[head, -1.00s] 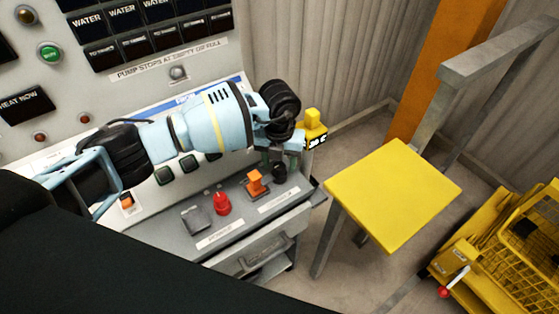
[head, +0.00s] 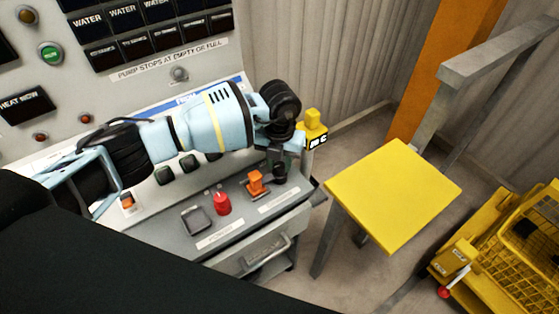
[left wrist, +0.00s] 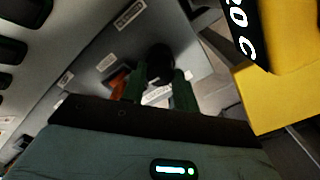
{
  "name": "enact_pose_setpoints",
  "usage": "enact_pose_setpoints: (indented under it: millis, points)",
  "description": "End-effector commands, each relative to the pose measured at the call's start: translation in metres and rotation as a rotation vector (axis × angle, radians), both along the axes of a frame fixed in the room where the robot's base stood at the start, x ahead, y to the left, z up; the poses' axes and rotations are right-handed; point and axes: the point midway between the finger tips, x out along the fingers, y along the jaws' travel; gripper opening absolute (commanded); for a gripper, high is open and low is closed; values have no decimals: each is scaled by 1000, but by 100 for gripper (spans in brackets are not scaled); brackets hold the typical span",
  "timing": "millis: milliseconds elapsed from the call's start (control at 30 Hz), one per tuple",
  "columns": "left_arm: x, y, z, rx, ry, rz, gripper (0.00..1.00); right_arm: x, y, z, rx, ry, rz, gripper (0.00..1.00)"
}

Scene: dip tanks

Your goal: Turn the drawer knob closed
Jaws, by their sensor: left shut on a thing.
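A black round knob (head: 279,174) stands at the right end of the grey console's sloping top. In the left wrist view the knob (left wrist: 160,62) lies between the two green fingers. My left gripper (head: 279,163) reaches down over it from above and is shut on it; its fingers also show in the left wrist view (left wrist: 159,80). The grey drawer (head: 256,257) with a bar handle is in the console front below, and it looks shut. The mark on the knob that would tell its turn is hidden. My right gripper is not in view.
An orange switch (head: 257,184) and a red knob (head: 222,204) sit left of the black knob. A yellow-topped stand (head: 394,195) is at the right, with a yellow basket (head: 515,235) beyond. A yellow labelled block (head: 313,122) is just behind my gripper. Floor shows between console and stand.

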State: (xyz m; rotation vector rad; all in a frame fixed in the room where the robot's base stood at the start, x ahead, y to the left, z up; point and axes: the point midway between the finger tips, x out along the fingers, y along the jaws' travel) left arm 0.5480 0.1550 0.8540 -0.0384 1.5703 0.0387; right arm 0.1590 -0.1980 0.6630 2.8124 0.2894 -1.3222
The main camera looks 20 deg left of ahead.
Motion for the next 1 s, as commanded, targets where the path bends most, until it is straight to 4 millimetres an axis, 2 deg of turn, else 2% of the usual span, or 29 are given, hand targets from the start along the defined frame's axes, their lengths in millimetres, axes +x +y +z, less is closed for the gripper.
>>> enact_pose_setpoints:
  millis: [267,1000]
  points:
    - [0,0,1,1,-1,-206,7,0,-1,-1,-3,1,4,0]
    - [0,0,0,0,1,-910,7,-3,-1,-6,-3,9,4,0]
